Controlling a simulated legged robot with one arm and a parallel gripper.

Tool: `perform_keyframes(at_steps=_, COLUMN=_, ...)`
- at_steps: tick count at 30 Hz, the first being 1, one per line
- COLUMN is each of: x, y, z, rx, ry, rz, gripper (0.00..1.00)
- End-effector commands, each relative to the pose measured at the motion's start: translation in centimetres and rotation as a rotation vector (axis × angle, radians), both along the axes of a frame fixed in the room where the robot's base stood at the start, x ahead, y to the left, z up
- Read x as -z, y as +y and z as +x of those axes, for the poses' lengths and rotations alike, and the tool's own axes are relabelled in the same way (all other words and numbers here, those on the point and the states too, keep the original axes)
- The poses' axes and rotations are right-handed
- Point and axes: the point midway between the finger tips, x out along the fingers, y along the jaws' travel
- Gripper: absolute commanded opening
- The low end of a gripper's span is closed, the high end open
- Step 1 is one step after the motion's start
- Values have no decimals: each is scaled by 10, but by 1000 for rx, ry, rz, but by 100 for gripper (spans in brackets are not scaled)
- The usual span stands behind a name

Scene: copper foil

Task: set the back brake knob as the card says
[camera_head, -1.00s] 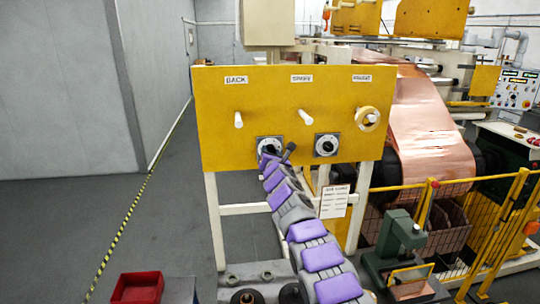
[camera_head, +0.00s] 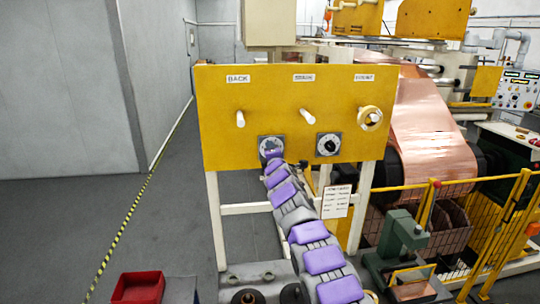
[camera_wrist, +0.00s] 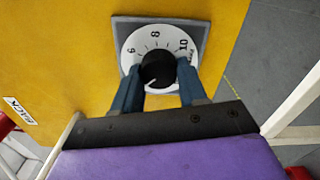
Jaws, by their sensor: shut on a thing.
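The back brake knob is a black knob (camera_wrist: 158,70) on a white dial with numbers, of which 6, 8 and 10 show in the wrist view. Its grey dial plate (camera_head: 262,142) is on the yellow panel, below the BACK label (camera_head: 238,78). My gripper (camera_wrist: 160,84) is shut on the knob, with one blue finger at each side. In the head view my arm hides most of this dial. The white card (camera_head: 337,201) hangs below the panel at the right; its writing is too small to read.
A second dial (camera_head: 329,144) sits to the right on the yellow panel (camera_head: 290,105). White pegs (camera_head: 240,119) and a yellow handwheel (camera_head: 370,118) stick out above the dials. A red bin (camera_head: 138,288) is at the lower left. Yellow railings (camera_head: 490,235) stand at the right.

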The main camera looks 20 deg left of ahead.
Motion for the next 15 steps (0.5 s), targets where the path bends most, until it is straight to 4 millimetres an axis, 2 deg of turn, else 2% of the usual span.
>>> perform_keyframes(at_steps=15, x=1, y=-3, z=2, rx=4, ry=258, rz=420, gripper=11)
